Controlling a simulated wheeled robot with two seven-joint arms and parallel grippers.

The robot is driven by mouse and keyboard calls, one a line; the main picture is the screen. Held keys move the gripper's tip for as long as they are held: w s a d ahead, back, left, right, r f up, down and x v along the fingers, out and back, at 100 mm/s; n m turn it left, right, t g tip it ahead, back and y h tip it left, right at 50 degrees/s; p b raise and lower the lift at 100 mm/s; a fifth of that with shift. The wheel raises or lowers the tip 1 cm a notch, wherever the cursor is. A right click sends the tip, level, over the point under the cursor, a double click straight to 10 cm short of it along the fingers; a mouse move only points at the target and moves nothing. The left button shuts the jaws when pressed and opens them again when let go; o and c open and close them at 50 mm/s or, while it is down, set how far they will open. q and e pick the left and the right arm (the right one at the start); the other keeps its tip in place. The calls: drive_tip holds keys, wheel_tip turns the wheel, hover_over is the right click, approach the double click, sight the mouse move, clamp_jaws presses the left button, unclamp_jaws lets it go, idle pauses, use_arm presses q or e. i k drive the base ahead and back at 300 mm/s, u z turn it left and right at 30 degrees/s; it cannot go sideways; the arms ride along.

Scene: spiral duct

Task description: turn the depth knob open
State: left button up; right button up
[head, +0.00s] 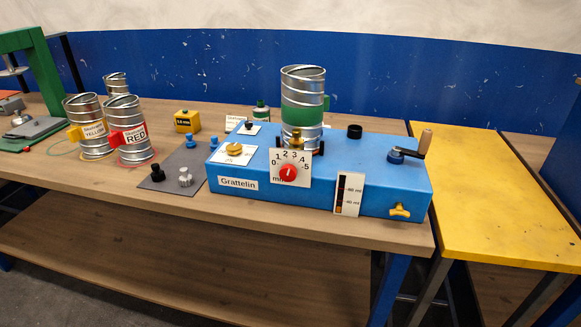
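The blue machine (330,158), labelled "Grattelin", stands on the wooden bench. On its front is a white dial plate with numbers from 0 to 5 and "mm", and a red round knob (288,173) at its centre. This looks like the depth knob; its pointer is too small to read. A brass knob (234,149) sits on a white plate on the machine's top left. A spiral metal duct with a green band (303,115) stands upright on the machine behind the dial. Neither of my grippers is in view.
A crank (405,150) and a yellow tap (400,210) are at the machine's right. Spiral ducts labelled yellow (90,125) and red (130,140), a yellow block (187,121) and a grey mat with small knobs (170,165) lie left. A yellow table (490,195) is bare.

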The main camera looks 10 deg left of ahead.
sight(288, 172)
drive_tip(key=z, duration=0.8)
drive_tip(key=k, duration=0.95)
drive_tip(key=u, duration=1.2)
drive_tip(key=i, duration=0.55)
drive_tip(key=u, duration=0.05)
